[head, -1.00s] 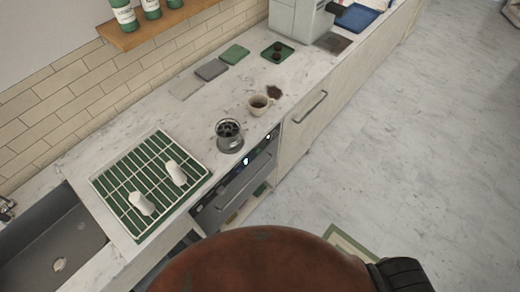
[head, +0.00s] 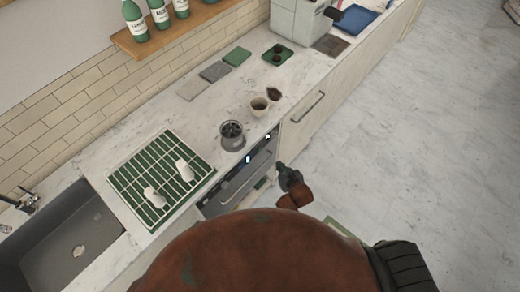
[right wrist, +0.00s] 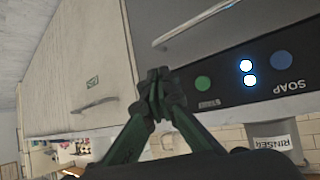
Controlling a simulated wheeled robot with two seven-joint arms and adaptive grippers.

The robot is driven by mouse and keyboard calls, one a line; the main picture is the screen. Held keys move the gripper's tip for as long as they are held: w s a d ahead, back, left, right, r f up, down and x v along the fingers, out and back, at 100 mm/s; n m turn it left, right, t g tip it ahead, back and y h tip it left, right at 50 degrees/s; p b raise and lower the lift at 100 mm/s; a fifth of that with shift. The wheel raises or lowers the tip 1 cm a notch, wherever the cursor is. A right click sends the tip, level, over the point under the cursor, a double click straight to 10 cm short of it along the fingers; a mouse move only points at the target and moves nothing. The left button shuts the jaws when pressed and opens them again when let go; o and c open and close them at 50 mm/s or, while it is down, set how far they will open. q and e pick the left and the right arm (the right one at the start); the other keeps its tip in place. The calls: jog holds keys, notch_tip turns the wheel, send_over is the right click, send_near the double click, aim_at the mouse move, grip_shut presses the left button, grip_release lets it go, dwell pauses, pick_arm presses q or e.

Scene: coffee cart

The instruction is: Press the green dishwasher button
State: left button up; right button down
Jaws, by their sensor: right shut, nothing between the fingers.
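The green button (right wrist: 203,83) is round and sits on the dishwasher's black control panel (right wrist: 232,88) in the right wrist view. My right gripper (right wrist: 158,92) is shut and empty, its fingertips just left of the button in that picture. I cannot tell whether they touch the panel. In the head view the right gripper (head: 282,170) is in front of the right end of the dishwasher (head: 232,190), under the counter. The green button cannot be made out there. My left gripper is not in view.
A blue button (right wrist: 281,59) and two lit white spots (right wrist: 248,73) share the panel. A cabinet drawer with a handle (head: 308,107) adjoins the dishwasher. A drying rack (head: 150,222), a metal canister (head: 232,135) and a cup (head: 259,106) stand on the counter above.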

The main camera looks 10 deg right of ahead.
aim_at(259, 150)
jog(key=w+a+b, duration=0.4)
jog(key=w+a, duration=0.1)
jog(key=w, duration=0.2)
jog(key=shift+a, duration=0.2)
dwell(0.4)
jog(key=shift+a, duration=0.1)
dwell(1.3)
jog(key=shift+w+a, duration=0.2)
jog(key=shift+w, duration=0.1)
